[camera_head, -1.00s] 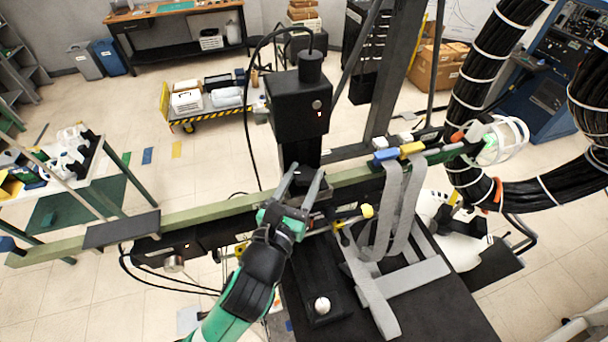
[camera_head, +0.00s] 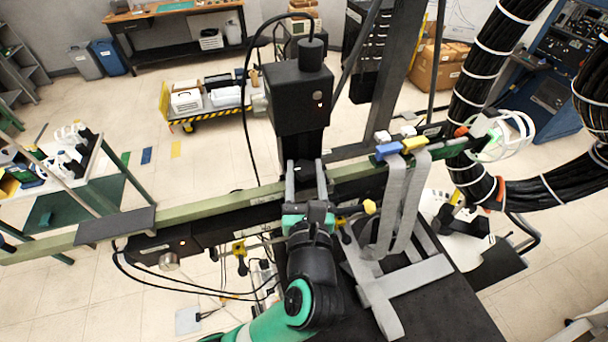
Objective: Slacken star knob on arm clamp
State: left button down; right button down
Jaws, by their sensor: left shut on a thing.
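A pale green beam arm (camera_head: 190,211) crosses the view from lower left to upper right, in front of a black post with a box head (camera_head: 299,97). My left gripper (camera_head: 305,170) reaches up to the beam beside the post, its two grey fingers upright. It is shut on a small dark part at the clamp, which I take to be the star knob; the fingers and wrist hide most of it. A yellow knob (camera_head: 369,206) shows just right of my wrist, and a yellow-handled clamp (camera_head: 239,249) to its left. My right gripper is not in view.
Grey straps (camera_head: 392,205) hang from the beam under blue and yellow clips (camera_head: 388,151). A white cage-like ring (camera_head: 510,135) sits at the beam's right end. Thick black cable bundles (camera_head: 480,80) hang at right. Loose black cables (camera_head: 190,279) lie lower left.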

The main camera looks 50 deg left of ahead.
pick_arm(q)
jog(key=n+g+y+b, duration=0.1)
jog(key=n+g+b, duration=0.1)
jog(key=g+b, duration=0.1)
jog(key=n+g+y+b, duration=0.1)
jog(key=n+g+b, duration=0.2)
jog(key=g+b, duration=0.1)
jog(key=n+g+y+b, duration=0.2)
jog(key=g+b, duration=0.2)
jog(key=shift+w+f+n+b, duration=0.2)
jog(key=shift+f+n+b, duration=0.05)
jog(key=shift+n+b, duration=0.15)
jog(key=shift+r+n+g+b, duration=0.2)
jog(key=shift+n+g+b, duration=0.7)
jog(key=shift+g, duration=0.7)
jog(key=c, duration=0.6)
grip_release()
jog(key=shift+o, duration=0.2)
jog(key=shift+d, duration=0.1)
